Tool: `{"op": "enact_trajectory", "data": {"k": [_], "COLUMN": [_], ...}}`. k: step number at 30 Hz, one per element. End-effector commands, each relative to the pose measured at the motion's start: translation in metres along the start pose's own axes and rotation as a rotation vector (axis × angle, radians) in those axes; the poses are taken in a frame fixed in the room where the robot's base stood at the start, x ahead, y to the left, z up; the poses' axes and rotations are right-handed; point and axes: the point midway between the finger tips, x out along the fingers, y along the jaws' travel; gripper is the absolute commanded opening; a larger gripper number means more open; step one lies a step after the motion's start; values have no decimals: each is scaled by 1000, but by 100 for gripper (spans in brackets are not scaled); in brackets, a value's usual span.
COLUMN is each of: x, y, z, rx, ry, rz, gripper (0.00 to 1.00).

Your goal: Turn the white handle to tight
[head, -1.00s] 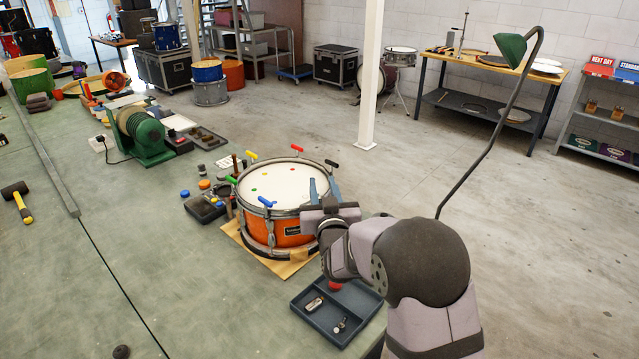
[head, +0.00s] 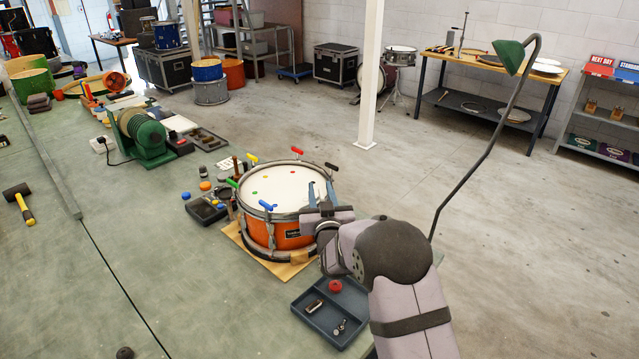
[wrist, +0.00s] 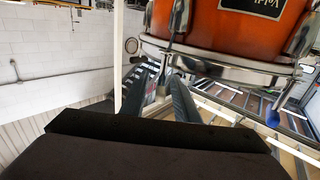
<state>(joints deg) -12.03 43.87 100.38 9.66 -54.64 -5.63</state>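The orange drum (head: 262,232) with a white head sits on a tan board. Blue (head: 267,205), green (head: 233,183), yellow (head: 252,159), red (head: 297,151) and black (head: 331,166) handles stand around its rim. My gripper (head: 321,188) is at the drum's right rim, fingers apart. No white handle shows clearly in the head view; my gripper covers that stretch of rim. In the wrist view, a pale metal piece (wrist: 161,88) lies between the fingers (wrist: 163,80), just below the drum's chrome hoop (wrist: 215,65). I cannot tell whether the fingers touch it.
A dark tray (head: 333,317) with a red knob and small metal parts lies in front of the drum. Small caps and tools lie to its left. A green lamp (head: 510,55) on a long bent arm rises at right. The bench's left side is mostly clear.

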Motion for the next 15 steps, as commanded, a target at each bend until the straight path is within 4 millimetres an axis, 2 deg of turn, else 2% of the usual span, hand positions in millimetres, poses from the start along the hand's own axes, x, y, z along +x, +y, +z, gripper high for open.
{"op": "enact_trajectory", "data": {"k": [6,15], "x": [18,25], "y": [0,0], "z": [-1,0], "rx": [-1,-1], "ry": [0,-1], "rz": [0,0], "gripper": [28,28]}}
